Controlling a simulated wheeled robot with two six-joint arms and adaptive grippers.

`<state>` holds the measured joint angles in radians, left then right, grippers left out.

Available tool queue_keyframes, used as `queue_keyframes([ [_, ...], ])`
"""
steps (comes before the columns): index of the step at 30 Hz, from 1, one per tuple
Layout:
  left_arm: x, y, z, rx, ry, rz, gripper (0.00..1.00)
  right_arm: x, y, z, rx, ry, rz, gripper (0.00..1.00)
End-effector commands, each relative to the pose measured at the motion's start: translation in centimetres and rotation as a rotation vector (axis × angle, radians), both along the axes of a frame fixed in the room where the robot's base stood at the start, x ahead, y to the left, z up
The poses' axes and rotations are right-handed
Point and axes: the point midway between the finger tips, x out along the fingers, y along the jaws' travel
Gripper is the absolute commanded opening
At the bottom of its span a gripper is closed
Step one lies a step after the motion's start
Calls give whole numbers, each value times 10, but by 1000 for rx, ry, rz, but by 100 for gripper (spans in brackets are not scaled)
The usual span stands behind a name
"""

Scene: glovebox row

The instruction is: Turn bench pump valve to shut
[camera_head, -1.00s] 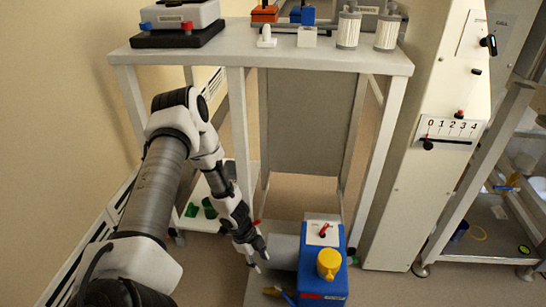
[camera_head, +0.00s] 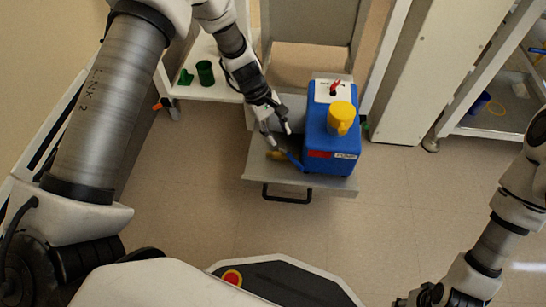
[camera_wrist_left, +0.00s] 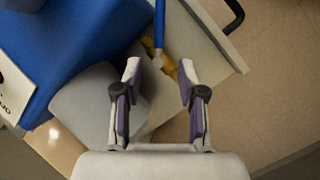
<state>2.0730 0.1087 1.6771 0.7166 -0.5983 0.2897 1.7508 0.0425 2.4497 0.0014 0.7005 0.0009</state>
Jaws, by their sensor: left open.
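The blue bench pump (camera_head: 318,140) stands on a grey pull-out shelf (camera_head: 330,186), with a yellow cap (camera_head: 341,116) and a small red lever (camera_head: 334,88) on a white plate on top. At its left front side, a yellow part (camera_head: 276,155) joins a thin blue bar (camera_head: 294,160); I cannot tell which is the valve handle. My left gripper (camera_head: 278,136) is open and empty, just above the yellow part. In the left wrist view, the blue bar (camera_wrist_left: 159,25) and yellow part (camera_wrist_left: 170,66) lie beyond the open fingers (camera_wrist_left: 160,74). My right gripper (camera_head: 422,294) is mostly cut off at the bottom.
The shelf has a black front handle (camera_head: 287,197). A green cup (camera_head: 205,72) stands on a white low shelf at the left. A white cabinet (camera_head: 410,90) stands to the right of the pump. The floor (camera_head: 400,200) in front is clear.

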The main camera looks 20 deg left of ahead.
Motion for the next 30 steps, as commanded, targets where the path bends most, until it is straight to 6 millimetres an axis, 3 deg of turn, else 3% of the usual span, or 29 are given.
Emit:
queue_keyframes([
  [5,1,-5,-16,1,-5,-2,40,1,0,-14,0,-3,-1,40],
  [13,-1,-26,-64,2,-5,-2,40,2,-1,-46,-1,-6,-8,40],
  [24,-1,-32,-71,1,-7,-1,40,3,-1,-49,-1,-8,-10,40],
  [27,-1,-32,-71,1,-6,0,5,3,-1,-49,-1,-8,-10,40],
  [28,-1,-31,-71,1,-6,0,0,3,-1,-49,-1,-8,-10,40],
  [30,-1,-31,-71,1,-6,0,0,3,-1,-49,-1,-8,-10,40],
])
